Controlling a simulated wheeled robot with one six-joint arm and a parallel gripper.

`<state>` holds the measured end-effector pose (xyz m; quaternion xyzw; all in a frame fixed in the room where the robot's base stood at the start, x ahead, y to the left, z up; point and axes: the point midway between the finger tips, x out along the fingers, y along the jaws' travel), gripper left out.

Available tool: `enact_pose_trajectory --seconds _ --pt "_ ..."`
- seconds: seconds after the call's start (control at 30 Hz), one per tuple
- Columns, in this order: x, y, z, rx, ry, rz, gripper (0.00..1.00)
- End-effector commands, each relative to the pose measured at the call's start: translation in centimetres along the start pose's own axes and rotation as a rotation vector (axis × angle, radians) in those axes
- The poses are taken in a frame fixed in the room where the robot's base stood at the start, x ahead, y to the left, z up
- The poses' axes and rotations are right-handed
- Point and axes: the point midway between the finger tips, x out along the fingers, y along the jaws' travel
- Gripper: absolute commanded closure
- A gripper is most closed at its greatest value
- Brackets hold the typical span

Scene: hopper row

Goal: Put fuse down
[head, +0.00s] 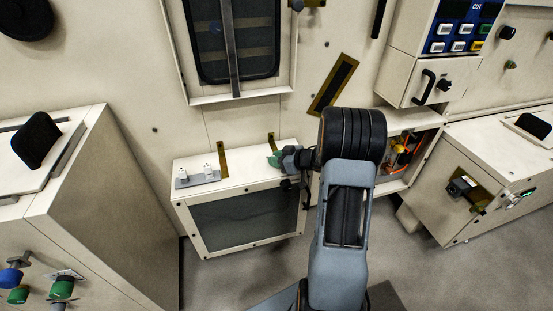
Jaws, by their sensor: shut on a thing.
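My gripper (279,158) is at the end of my arm, over the right part of the top of a low cream cabinet (245,172). It points left and is shut on the fuse. A small green shape shows at the jaws, but the fuse is too small and too hidden to make out clearly. I cannot tell whether it touches the cabinet top. A grey plate (198,182) with two small white pieces (208,170) lies at the left of the same top.
An open compartment (401,155) with orange wiring is right of my arm. A control box (445,45) with buttons hangs above it. Cream cabinets stand at left (115,200) and right (490,175). The cabinet top between the grey plate and my gripper is mostly clear.

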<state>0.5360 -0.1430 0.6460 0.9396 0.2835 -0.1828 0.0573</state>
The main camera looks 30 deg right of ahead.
Motion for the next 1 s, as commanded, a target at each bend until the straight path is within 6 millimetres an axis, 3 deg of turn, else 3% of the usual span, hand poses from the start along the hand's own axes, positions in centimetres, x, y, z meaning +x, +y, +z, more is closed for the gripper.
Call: enact_pose_trajectory --seconds 0.27,0.3,0.57,0.87,1.0 --pt "0.4 -0.1 1.3 0.004 -0.014 -0.001 1.00" --pt "0.4 -0.2 1.4 0.005 -0.015 -0.002 0.75" --pt "0.5 -0.3 1.5 0.006 -0.018 -0.007 0.50" --pt "0.4 -0.4 1.0 0.002 -0.018 -0.009 0.50" --pt "-1.3 -0.3 0.0 0.006 -0.016 -0.006 0.50"
